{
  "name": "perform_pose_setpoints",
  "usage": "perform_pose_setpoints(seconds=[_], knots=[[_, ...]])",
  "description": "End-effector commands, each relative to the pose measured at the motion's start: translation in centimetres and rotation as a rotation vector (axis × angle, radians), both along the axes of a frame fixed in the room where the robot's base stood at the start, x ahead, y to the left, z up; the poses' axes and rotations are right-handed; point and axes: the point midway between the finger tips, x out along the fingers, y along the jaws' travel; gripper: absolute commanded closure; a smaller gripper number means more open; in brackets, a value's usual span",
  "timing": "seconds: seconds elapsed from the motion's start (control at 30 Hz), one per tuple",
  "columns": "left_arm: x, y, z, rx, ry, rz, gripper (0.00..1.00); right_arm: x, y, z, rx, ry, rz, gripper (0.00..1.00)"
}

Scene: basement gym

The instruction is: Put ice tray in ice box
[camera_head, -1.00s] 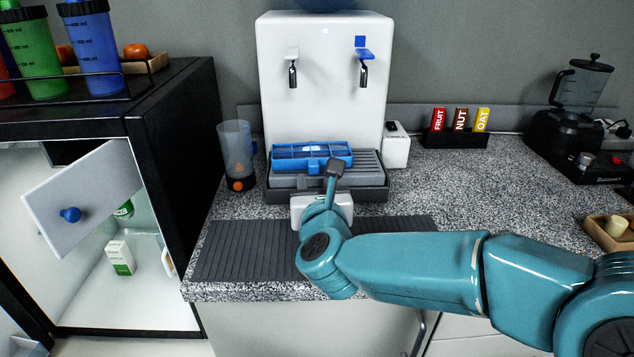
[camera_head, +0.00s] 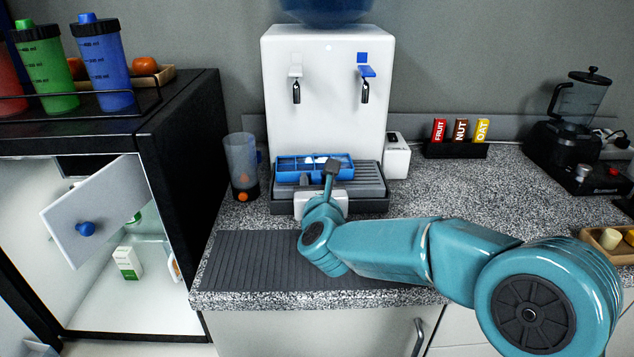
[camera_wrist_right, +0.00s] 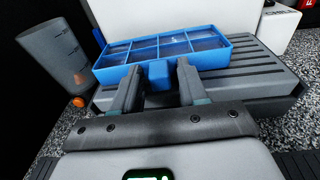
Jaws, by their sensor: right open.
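The blue ice tray (camera_head: 288,171), divided into several compartments, sits on the grey drip grille of the white water dispenser. It also shows in the right wrist view (camera_wrist_right: 115,60), with a blue tab (camera_wrist_right: 157,73) on its near side. My right gripper (camera_head: 318,177) is open in front of the tray. In the right wrist view its fingers (camera_wrist_right: 158,84) stand on either side of the tab; I cannot tell whether they touch it. The ice box seems to be the compartment behind the white flap (camera_head: 105,205) with a blue knob, inside the open fridge at left. The flap hides most of its inside.
The water dispenser (camera_head: 325,65) stands behind the tray. A clear cup (camera_head: 241,160) stands to its left, near the fridge (camera_head: 190,130). A ribbed dark mat (camera_head: 245,262) lies at the counter front. Bottles stand on the fridge top. A blender (camera_head: 575,110) is at right.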

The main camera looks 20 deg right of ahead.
Motion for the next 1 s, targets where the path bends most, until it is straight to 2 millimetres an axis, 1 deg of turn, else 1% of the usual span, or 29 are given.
perform_pose_setpoints(seconds=[0.03, 0.07, 0.1, 0.17, 0.2, 0.37, 1.0], knots=[[0.0, 0.0, 0.0, 0.0, 0.0, 0.0, 0.53, 0.0, 0.0, 0.0, 0.0, 0.001, 0.0, 0.57], [0.0, 0.0, 0.0, 0.0, 0.0, 0.0, 0.53, 0.0, 0.0, 0.0, 0.0, 0.001, 0.0, 0.64], [0.0, 0.0, 0.0, 0.0, 0.0, 0.0, 0.53, 0.0, 0.0, 0.0, 0.0, 0.001, 0.0, 0.77], [0.0, 0.0, 0.0, 0.0, 0.0, 0.0, 0.53, 0.0, 0.0, 0.0, 0.0, 0.001, 0.0, 0.96], [0.0, 0.0, 0.0, 0.0, 0.0, 0.0, 0.53, 0.0, 0.0, 0.0, 0.0, 0.001, 0.0, 1.0], [0.0, 0.0, -0.2, 0.0, 0.0, 0.0, 0.53, -0.2, 0.1, 0.0, 0.001, -0.002, 0.0, 1.0], [0.0, 0.0, -2.5, 0.0, 0.0, 0.0, 0.53, -4.2, 1.3, 0.4, 0.001, -0.002, 0.001, 1.0]])
